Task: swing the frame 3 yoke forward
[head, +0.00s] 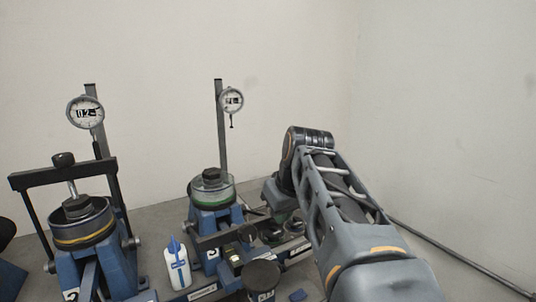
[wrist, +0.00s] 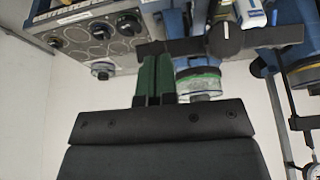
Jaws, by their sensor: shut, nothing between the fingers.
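The middle lever frame (head: 210,222), which I take as frame 3, is blue with a green-banded cell (head: 212,190) on top; its number is too small to read surely. In the wrist view, the green-banded cell (wrist: 199,85) lies just right of my gripper. A dark crossbar with a round black knob, seemingly its yoke (wrist: 270,37), lies beyond my fingertips; in the head view it is low and partly hidden. My gripper (wrist: 155,62) has green fingers, shut and empty, apparently short of the crossbar.
Frame 2 (head: 110,262) stands left, its black yoke (head: 62,172) raised over its cell. Dial gauges (head: 85,113) (head: 231,99) stand on posts behind. A white bottle (head: 178,270) stands between the frames. A grey panel with round recesses and knobs (wrist: 98,40) lies left in the wrist view.

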